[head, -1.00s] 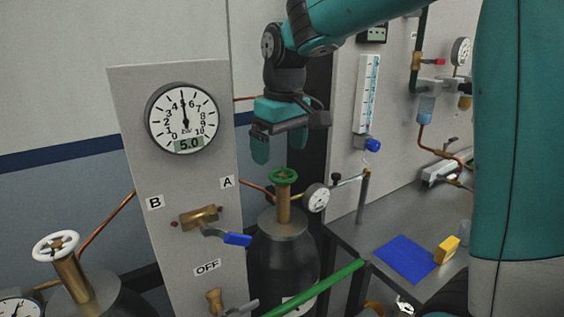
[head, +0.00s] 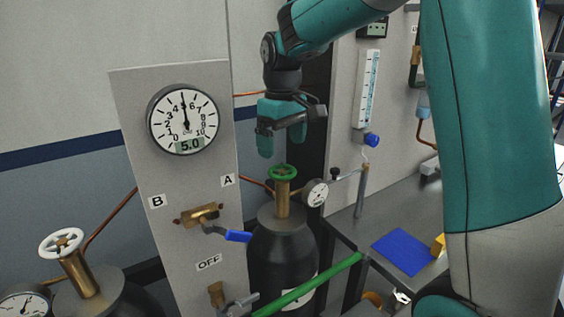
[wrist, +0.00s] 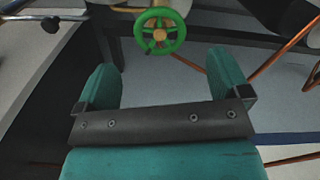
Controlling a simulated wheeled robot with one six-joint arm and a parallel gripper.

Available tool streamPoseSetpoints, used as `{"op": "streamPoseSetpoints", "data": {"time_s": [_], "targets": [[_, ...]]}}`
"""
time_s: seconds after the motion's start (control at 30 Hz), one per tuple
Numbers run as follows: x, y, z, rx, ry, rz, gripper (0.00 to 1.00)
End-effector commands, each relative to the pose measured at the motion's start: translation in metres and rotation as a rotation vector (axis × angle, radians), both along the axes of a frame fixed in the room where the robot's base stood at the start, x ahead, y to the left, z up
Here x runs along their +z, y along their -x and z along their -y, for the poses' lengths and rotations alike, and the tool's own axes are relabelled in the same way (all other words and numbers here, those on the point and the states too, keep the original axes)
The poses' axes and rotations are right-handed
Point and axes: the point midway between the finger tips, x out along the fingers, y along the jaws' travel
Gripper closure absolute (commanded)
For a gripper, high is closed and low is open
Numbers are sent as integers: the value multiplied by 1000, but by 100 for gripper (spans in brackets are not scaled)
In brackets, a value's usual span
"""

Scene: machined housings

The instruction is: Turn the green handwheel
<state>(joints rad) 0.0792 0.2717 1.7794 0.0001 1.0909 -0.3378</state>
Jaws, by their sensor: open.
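The green handwheel (head: 283,173) sits on a brass valve stem (head: 283,199) on top of a dark gas cylinder (head: 281,255). My gripper (head: 281,146) is above the handwheel, its fingers pointing down, apart from the wheel. In the wrist view the handwheel (wrist: 160,31) shows whole, with its spokes and brass hub, ahead of and between my two teal fingertips. My gripper (wrist: 163,75) is open and empty there. Nothing hides the wheel in either view.
A gauge panel (head: 200,225) with a blue-handled valve (head: 238,236) stands left of the cylinder. A small gauge (head: 315,192) and pipe are close right of the stem. A green hose (head: 318,281) crosses low. A white handwheel (head: 61,243) is at lower left.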

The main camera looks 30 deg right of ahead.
Motion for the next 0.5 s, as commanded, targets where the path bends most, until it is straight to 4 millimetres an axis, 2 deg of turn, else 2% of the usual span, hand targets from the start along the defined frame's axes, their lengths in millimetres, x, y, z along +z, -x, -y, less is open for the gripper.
{"op": "streamPoseSetpoints", "data": {"time_s": [0.2,0.33,0.5], "targets": [[-39,0,0,0,0,-3,6],[-52,0,0,0,0,-3,6],[-58,0,0,0,0,0,6]]}}
